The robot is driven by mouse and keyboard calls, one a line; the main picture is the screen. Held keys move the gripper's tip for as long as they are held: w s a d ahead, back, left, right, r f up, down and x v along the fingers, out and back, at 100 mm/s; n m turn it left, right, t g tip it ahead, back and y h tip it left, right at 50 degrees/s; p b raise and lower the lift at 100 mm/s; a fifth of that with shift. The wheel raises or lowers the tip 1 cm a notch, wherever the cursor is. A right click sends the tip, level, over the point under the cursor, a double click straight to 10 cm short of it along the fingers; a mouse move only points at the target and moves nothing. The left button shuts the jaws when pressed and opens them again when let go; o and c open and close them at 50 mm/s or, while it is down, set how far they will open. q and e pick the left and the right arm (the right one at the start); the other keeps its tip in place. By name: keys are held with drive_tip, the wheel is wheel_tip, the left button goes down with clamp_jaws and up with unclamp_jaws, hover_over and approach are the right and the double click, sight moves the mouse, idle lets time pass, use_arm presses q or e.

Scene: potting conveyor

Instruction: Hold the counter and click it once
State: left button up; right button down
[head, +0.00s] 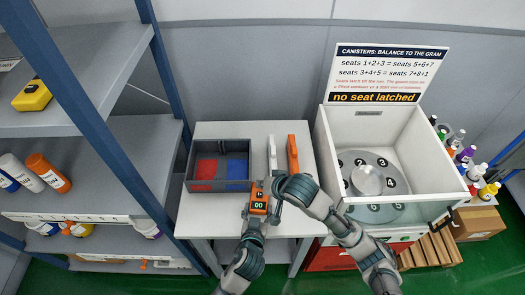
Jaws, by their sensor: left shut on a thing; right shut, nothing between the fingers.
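The counter (259,206) is a small orange device with a dark display that seems to read 00 in green. It is near the front edge of the white table. My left gripper (256,218) is shut on the counter from the front. My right gripper (277,198) is shut and empty just to the right of the counter, close beside it. Whether the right fingertips touch the counter cannot be told. The counter's button is too small to make out clearly.
A dark tray (220,143) with red and blue compartments stands on the table (240,129). A white bar (272,153) and an orange bar (292,153) lie behind my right gripper. A white bin (334,150) with numbered seats stands right; shelves (110,95) stand left.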

drive_tip(key=d+r+n+g+y, duration=0.3)
drive_tip(key=d+r+n+g, duration=0.3)
drive_tip(key=n, duration=1.2)
drive_tip(key=shift+w+d+r+g+y, duration=0.3)
drive_tip(key=shift+d, duration=0.75)
